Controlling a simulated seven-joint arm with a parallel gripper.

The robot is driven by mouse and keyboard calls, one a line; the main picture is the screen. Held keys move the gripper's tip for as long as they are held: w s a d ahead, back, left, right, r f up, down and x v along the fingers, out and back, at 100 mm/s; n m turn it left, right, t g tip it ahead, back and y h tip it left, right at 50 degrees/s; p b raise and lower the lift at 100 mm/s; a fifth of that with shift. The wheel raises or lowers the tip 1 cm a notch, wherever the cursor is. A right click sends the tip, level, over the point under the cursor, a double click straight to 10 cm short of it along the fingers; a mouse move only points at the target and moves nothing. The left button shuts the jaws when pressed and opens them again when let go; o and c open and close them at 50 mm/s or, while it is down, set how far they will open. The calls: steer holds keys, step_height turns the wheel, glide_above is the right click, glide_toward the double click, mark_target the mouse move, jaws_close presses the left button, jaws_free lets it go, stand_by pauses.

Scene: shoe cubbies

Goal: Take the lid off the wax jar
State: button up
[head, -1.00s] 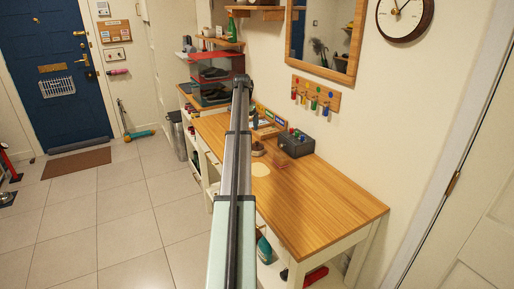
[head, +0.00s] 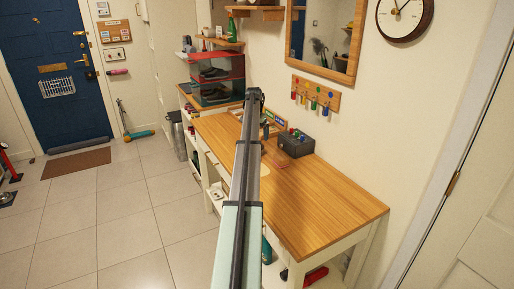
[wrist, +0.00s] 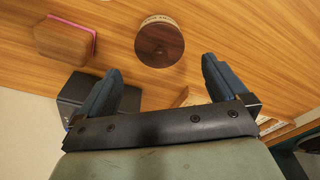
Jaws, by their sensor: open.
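The wax jar (wrist: 149,20) stands on the wooden tabletop in the wrist view, seen from above. Its round dark-wood lid (wrist: 160,46) is on it, and a pale lettered band shows at the far edge. My gripper (wrist: 162,66) is open and empty, its two blue-grey fingers apart on the near side of the lid. The lid lies roughly in line with the gap between the fingertips; I see no contact. In the head view my arm hides the jar and my gripper.
A hexagonal wooden piece with a pink edge (wrist: 64,40) lies left of the jar in the wrist view. A dark box (head: 296,144) stands at the wall side of the bench. The bench's near right half (head: 325,205) is clear. A hook rack (head: 315,94) hangs above.

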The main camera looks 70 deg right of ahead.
steer(key=shift+d+f, duration=0.15)
steer(key=shift+f, duration=2.45)
steer(key=shift+c, duration=0.2)
steer(key=c, duration=1)
steer(key=shift+r, duration=0.15)
